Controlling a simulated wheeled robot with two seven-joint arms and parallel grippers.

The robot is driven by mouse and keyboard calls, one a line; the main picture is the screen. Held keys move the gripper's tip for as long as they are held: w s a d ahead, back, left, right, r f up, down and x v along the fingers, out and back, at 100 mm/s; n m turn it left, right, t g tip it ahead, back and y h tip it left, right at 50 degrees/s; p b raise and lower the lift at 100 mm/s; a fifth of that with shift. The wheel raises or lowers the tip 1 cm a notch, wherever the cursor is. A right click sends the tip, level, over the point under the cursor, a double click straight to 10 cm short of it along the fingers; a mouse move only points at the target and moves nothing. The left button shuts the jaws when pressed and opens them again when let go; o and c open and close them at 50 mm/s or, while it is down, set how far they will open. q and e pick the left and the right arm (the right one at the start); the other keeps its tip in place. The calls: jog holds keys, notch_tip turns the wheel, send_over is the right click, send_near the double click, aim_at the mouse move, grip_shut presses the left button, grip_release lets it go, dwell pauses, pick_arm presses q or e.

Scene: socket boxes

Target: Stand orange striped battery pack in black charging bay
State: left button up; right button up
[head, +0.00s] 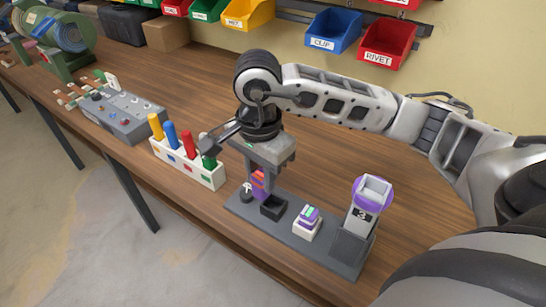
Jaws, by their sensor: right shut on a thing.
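My right gripper (259,176) points down over the grey base plate (290,232) and is shut on the orange striped battery pack (259,184). The pack shows orange above and purple below, and the gripper partly hides it. It is upright, just behind and left of the black charging bay (273,208), an open dark box on the plate. I cannot tell whether the pack's lower end touches anything. My left gripper is not in view.
On the plate, a white bay (307,233) holds a purple and green pack (309,214); a white and purple unit marked 3 (366,205) stands at the right end. A white rack (190,163) with coloured handles is left. Open wood lies behind the plate.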

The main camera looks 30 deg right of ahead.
jog(key=m, duration=0.3)
jog(key=shift+s+d+r+m, duration=0.1)
jog(key=shift+d+r+m, duration=0.15)
jog(key=shift+m, duration=0.15)
jog(key=m, duration=0.3)
jog(key=d+m+p, duration=0.1)
jog(key=m, duration=0.2)
jog(key=shift+s+r, duration=0.15)
pick_arm(q)
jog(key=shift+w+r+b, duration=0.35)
jog(key=shift+b, duration=0.15)
pick_arm(e)
jog(key=f+m, duration=0.1)
jog(key=m, duration=0.1)
jog(key=f+m, duration=0.1)
jog(key=m, duration=0.1)
jog(key=d+f+m, duration=0.1)
jog(key=m, duration=0.2)
jog(key=shift+s+f, duration=0.1)
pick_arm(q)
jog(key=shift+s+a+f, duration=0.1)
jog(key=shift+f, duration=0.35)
pick_arm(e)
jog(key=shift+a, duration=0.1)
